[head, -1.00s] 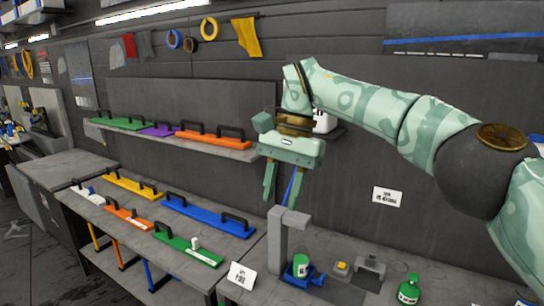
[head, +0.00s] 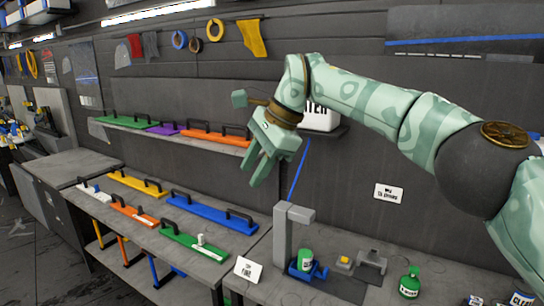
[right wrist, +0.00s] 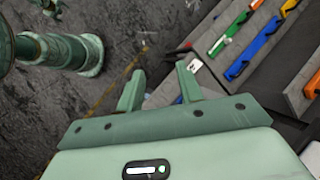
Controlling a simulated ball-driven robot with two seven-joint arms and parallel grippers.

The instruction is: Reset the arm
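My right arm, pale green, reaches in from the right in the head view. Its right gripper (head: 254,167) hangs in free air in front of the back wall, above and beyond the lower bench, tilted with its fingers pointing down and left. The two fingers are apart with nothing between them. In the right wrist view the gripper (right wrist: 158,72) also shows spread, empty fingers over the dark floor. My left gripper does not show clearly in either view.
A wall shelf (head: 170,140) holds long colored handled tools. A lower bench (head: 235,243) holds more of them.

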